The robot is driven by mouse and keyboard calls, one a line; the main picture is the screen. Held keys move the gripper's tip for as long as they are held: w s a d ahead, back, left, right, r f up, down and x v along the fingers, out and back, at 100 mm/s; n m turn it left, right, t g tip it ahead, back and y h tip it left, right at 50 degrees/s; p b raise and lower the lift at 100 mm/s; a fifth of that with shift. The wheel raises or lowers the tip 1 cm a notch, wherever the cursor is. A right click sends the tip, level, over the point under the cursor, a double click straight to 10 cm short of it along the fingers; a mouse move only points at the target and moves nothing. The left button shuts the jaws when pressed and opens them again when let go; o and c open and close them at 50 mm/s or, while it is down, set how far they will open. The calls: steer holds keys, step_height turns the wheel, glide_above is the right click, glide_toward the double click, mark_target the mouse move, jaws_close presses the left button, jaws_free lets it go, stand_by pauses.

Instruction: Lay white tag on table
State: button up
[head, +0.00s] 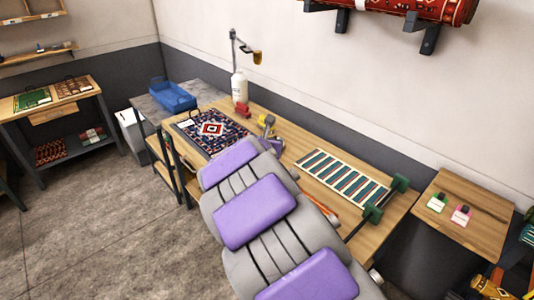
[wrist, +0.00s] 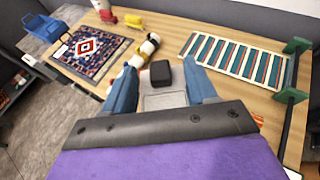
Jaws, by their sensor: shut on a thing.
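My gripper (wrist: 166,92) has its two blue fingers around a pale white tag (wrist: 165,102) with a black block (wrist: 160,73) at its far end. The jaws are shut on the tag, over the long wooden table (wrist: 245,97). Whether the tag touches the table is not clear. In the head view the table (head: 402,207) runs along the wall, and my purple and grey arm hides the gripper and the held tag.
A patterned rug (wrist: 90,50) with a small white label (wrist: 62,50) lies left on the table. A striped rug piece (wrist: 235,57) lies right. Green and pink tags (head: 461,215) lie on a side table (head: 485,190).

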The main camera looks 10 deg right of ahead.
steer(key=shift+w+a+f, duration=0.15)
steer(key=shift+w+f, duration=0.15)
steer(key=shift+w, duration=0.05)
steer(key=w+d+f+m+g+h, duration=0.1)
steer(key=w+f+m+g+h, duration=0.15)
steer(key=w+f, duration=0.4)
steer(key=s+d+f+m+g+h, duration=0.1)
steer(key=f, duration=0.6)
steer(key=s+d+f+m+g+h+b, duration=0.1)
steer(key=f+m, duration=0.1)
steer(key=f, duration=0.6)
steer(key=s+d+f+m+g+h, duration=0.1)
steer(key=f, duration=0.7)
steer(key=shift+s+d+f+m+h+b, duration=0.1)
steer(key=shift+d+m+h+b, duration=0.2)
steer(key=shift+d+m+h, duration=0.1)
steer(key=f, duration=0.3)
steer(key=shift+a+f+b, duration=0.25)
steer(key=shift+a+b, duration=0.1)
steer(key=shift+f, duration=0.4)
steer(key=shift+d+r, duration=0.1)
steer(key=shift+d, duration=0.1)
